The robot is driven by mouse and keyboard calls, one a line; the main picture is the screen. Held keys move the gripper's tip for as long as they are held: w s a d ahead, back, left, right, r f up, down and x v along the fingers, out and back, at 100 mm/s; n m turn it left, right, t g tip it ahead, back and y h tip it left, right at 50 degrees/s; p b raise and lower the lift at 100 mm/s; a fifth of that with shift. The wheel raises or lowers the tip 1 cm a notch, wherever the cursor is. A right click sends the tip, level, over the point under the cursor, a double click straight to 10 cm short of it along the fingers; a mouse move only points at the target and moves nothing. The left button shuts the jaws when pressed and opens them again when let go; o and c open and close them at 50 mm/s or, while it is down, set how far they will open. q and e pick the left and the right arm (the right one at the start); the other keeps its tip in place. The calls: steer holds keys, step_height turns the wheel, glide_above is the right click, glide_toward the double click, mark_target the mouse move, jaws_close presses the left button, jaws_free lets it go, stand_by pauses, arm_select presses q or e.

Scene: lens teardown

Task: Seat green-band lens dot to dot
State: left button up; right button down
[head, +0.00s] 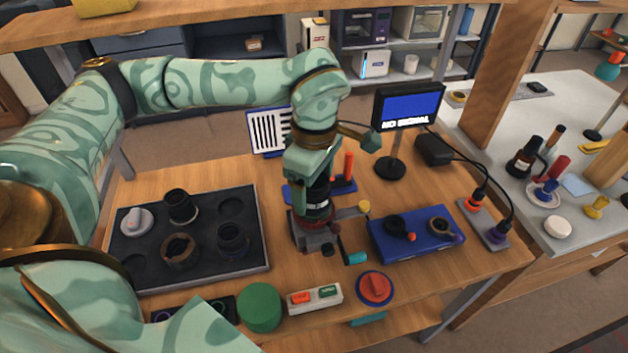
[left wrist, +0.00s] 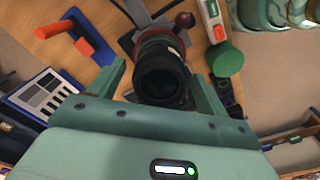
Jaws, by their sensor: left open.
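My left gripper (head: 309,182) points down over a black lens barrel (head: 318,205). In the left wrist view its two fingers (left wrist: 158,92) stand apart, one on each side of the barrel (left wrist: 160,72); I cannot tell if either touches it. The barrel stands upright in a grey clamp fixture (head: 325,238), with a dark red ring at its base. My right gripper is out of view.
A blue block (head: 418,252) with dark rings lies right of the fixture. A green cylinder (head: 260,306), a button box (head: 315,297) and a red knob (head: 375,288) line the front. A blue rack with orange-red posts (head: 348,166) and a monitor (head: 408,105) stand behind.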

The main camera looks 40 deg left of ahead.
arm_select(q)
step_height(320, 180, up, 16)
steer(key=p, duration=0.4)
steer(key=shift+r, duration=0.2)
steer(key=shift+d+f, duration=0.1)
